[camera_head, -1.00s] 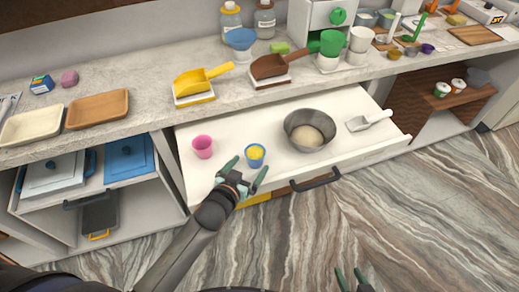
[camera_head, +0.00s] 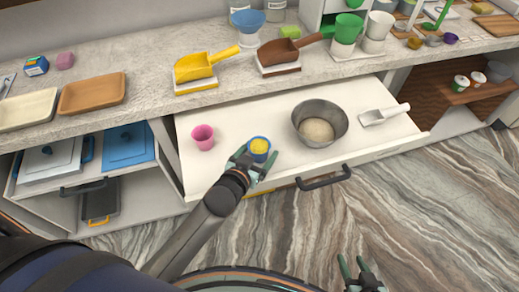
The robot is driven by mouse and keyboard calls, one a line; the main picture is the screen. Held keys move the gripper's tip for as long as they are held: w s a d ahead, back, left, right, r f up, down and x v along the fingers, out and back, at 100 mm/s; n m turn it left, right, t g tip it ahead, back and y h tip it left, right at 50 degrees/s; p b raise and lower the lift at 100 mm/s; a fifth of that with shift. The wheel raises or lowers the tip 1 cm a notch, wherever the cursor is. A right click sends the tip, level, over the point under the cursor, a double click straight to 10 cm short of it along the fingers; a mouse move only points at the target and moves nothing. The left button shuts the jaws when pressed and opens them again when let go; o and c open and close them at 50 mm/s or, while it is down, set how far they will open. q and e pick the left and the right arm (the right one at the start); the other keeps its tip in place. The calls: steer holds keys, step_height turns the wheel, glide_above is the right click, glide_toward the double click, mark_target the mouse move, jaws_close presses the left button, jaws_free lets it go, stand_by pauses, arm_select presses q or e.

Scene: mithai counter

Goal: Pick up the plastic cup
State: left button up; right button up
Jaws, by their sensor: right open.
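A small blue cup with yellow contents (camera_head: 259,147) stands in the open white drawer. My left gripper (camera_head: 256,160) is at this cup, with one finger at its left side and the other at its lower right. I cannot tell whether the fingers touch or grip it. The gripper hides the cup's lower part. A pink cup (camera_head: 203,138) stands to the left in the same drawer, apart from the gripper. My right gripper (camera_head: 358,268) is open and empty over the floor at the bottom of the view.
The drawer (camera_head: 232,124) also holds a metal bowl (camera_head: 334,112) with pale contents and a white scoop (camera_head: 384,115). The drawer's front has a dark handle (camera_head: 323,179).

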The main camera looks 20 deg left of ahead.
arm_select(q)
steer(key=c, duration=1.2)
steer(key=shift+w+r, duration=0.1)
